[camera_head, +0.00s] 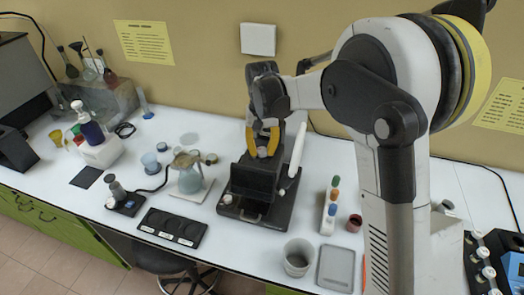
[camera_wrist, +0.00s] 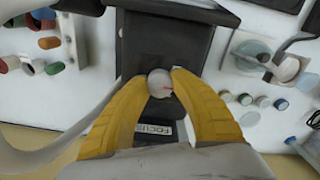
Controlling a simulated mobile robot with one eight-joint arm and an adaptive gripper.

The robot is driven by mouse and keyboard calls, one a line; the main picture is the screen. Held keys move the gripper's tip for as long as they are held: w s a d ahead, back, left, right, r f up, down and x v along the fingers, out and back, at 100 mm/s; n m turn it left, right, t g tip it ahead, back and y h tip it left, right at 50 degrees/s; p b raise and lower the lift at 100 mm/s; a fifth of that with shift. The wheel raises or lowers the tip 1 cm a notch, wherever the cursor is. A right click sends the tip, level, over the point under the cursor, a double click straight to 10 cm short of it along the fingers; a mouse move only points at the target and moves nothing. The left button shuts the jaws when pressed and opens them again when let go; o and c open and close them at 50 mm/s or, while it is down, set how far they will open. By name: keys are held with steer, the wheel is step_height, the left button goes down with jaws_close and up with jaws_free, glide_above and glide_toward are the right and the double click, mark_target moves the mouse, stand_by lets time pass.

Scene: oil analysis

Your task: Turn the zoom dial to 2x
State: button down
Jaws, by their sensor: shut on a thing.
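A black microscope-like device (camera_head: 235,190) stands on the white bench in the head view. My gripper (camera_head: 263,150) is at its upper part, with its yellow fingers pointing down. In the wrist view the fingers (camera_wrist: 160,80) are closed on both sides of a round grey dial (camera_wrist: 160,84) with a short red mark. The mark points roughly sideways to the right. A label (camera_wrist: 155,130) that seems to read FOCUS sits just below the dial. No zoom scale or 2x marking is legible, and I cannot tell whether this is the zoom dial.
A glass flask (camera_head: 190,178) on a pale plate stands left of the device. A black tray with round wells (camera_head: 172,228) lies in front. A rack of colored-cap vials (camera_head: 329,212), a grey cup (camera_head: 298,257) and a grey tray (camera_head: 337,267) are to the right.

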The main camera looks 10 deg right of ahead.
mark_target(262, 150)
steer(key=shift+m, duration=0.3)
steer(key=c, duration=1)
jaws_free()
steer(key=shift+c, duration=0.2)
step_height(262, 150, up, 12)
